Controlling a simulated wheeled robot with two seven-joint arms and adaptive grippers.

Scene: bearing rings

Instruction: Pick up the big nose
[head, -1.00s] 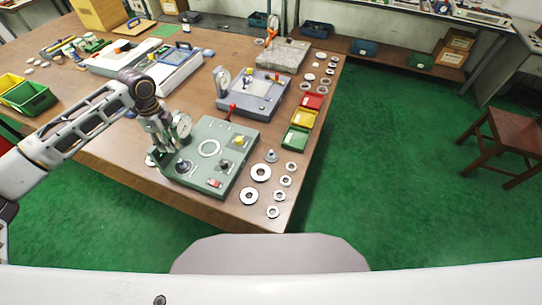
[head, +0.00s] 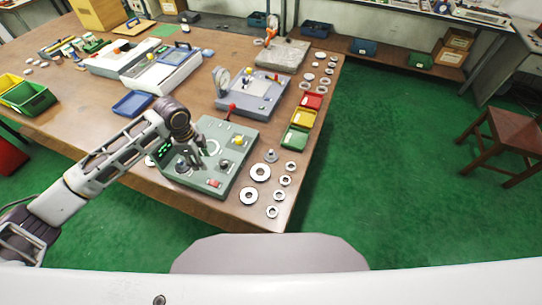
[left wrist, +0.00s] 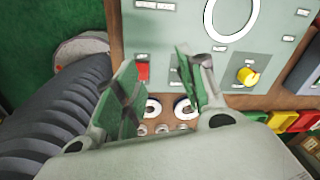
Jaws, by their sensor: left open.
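No part is marked as the big nose. A small grey pointed piece (head: 271,156) stands upright on the table, right of the green control panel (head: 207,188), and may be it. My left gripper (head: 203,160) is open and empty above the green panel, left of that piece and apart from it. In the left wrist view the open fingers (left wrist: 163,90) frame the panel's lower edge, with a red switch (left wrist: 143,72) and a yellow knob (left wrist: 247,76) nearby. The arm hides part of the panel's left side. My right gripper is not in view.
Several metal rings (head: 260,173) lie near the table's right edge. Red, yellow and green trays (head: 303,117) stand beyond them. A grey-blue device (head: 262,100) is behind the green panel. A blue tray (head: 132,104) lies at the left.

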